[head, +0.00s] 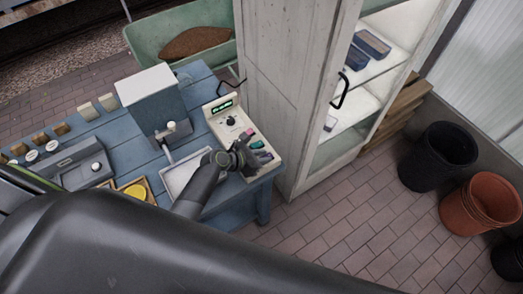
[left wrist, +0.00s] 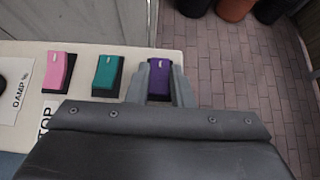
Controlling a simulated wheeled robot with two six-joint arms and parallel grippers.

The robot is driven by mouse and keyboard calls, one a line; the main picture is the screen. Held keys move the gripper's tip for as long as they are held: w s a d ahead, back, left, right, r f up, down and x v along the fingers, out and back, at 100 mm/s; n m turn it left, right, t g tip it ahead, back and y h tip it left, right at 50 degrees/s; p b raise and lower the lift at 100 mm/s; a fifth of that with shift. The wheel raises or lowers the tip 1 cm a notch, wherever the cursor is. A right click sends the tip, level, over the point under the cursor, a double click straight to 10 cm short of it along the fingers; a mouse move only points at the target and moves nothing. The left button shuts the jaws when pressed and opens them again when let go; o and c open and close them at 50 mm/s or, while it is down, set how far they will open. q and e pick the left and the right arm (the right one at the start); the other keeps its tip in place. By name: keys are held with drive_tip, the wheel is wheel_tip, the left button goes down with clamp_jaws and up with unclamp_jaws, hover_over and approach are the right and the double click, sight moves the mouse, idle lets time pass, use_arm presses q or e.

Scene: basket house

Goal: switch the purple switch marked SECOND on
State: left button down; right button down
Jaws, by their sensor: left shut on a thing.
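The purple switch (left wrist: 158,76) is a rocker on a dark base at the right end of a row on a cream panel (left wrist: 28,55). My left gripper (left wrist: 161,82) has one finger on each side of it and is shut on it. The lower part of the switch and any label below it are hidden by my gripper, so SECOND cannot be read. In the head view my left gripper (head: 243,156) is at the near end of the cream control box (head: 216,117), over the switches. My right gripper is not in view.
A pink switch (left wrist: 57,72) and a teal switch (left wrist: 106,74) stand left of the purple one. The box sits on a blue table (head: 195,75) beside a white cabinet (head: 287,80). Black (head: 437,160) and terracotta (head: 480,208) pots stand on the brick floor at right.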

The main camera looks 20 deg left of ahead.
use_arm(q)
drive_tip(key=p, duration=0.1)
drive_tip(key=g+p, duration=0.1)
drive_tip(key=shift+w+d+r+y+p, duration=0.2)
drive_tip(key=shift+r+y+p, duration=0.1)
drive_tip(key=shift+r+p, duration=0.1)
drive_tip(key=shift+f, duration=0.25)
drive_tip(key=shift+g+y, duration=0.4)
drive_tip(key=c, duration=1.3)
unclamp_jaws()
drive_tip(key=shift+a+r+b, duration=0.1)
drive_tip(key=shift+b, duration=0.2)
